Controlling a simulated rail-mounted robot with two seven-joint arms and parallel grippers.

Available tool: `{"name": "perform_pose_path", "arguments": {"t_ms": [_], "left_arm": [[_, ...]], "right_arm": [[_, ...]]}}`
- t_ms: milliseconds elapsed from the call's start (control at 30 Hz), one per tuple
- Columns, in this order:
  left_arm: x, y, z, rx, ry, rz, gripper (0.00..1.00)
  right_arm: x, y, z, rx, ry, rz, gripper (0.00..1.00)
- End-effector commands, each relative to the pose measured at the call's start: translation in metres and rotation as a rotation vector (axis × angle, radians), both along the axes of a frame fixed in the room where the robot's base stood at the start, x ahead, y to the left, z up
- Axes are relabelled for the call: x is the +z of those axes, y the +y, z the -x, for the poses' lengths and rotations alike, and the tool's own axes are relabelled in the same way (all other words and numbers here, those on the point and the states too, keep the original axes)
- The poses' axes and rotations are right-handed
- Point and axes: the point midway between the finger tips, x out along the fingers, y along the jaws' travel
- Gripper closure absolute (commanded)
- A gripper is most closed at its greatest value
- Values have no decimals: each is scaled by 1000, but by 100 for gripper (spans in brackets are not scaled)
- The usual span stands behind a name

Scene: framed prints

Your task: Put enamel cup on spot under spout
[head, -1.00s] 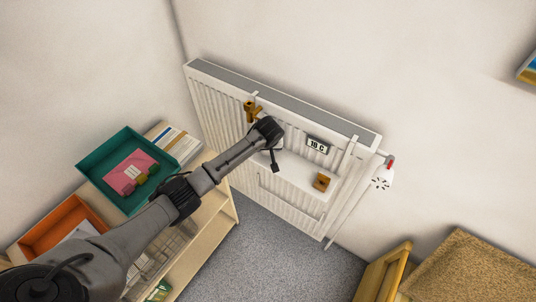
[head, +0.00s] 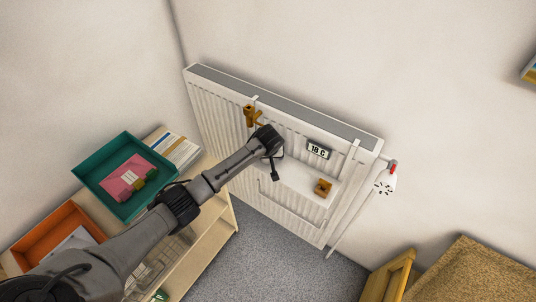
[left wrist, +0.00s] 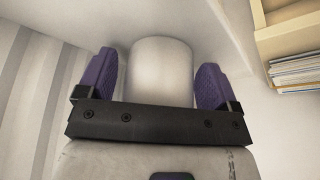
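A plain white cylinder, likely the enamel cup (left wrist: 162,70), stands between the purple fingers of my left gripper (left wrist: 158,80) in the left wrist view. A gap shows between the left finger and the cup; the right finger is very near or touching its side. The fingers look open around it. In the head view my left wrist covers the gripper and most or all of the cup, over the white shelf (head: 298,180) on the radiator. A brass tap (head: 250,115) sits at the shelf's left end, just behind my wrist. The spot under its spout is hidden. My right gripper is out of view.
The radiator (head: 225,115) stands against the wall. A teal tray (head: 95,175) and an orange tray (head: 40,232) lie on the wooden unit at left.

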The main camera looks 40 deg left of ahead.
Motion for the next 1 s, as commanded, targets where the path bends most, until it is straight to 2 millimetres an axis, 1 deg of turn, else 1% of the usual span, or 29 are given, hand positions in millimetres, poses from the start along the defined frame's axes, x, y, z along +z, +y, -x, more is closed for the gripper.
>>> {"name": "perform_pose_path", "arguments": {"t_ms": [300, 367, 467, 800, 1000], "left_arm": [[2, 0, 0, 0, -1, -1, 10], [5, 0, 0, -1, -3, -1, 10], [17, -4, 3, -2, -3, 0, 10], [15, -46, 52, -4, 0, 2, 10], [15, -67, 76, -1, 0, 1, 10]], "right_arm": [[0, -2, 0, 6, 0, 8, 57], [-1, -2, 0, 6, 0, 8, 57], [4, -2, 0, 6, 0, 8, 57], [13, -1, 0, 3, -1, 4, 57], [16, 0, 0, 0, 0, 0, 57]]}}
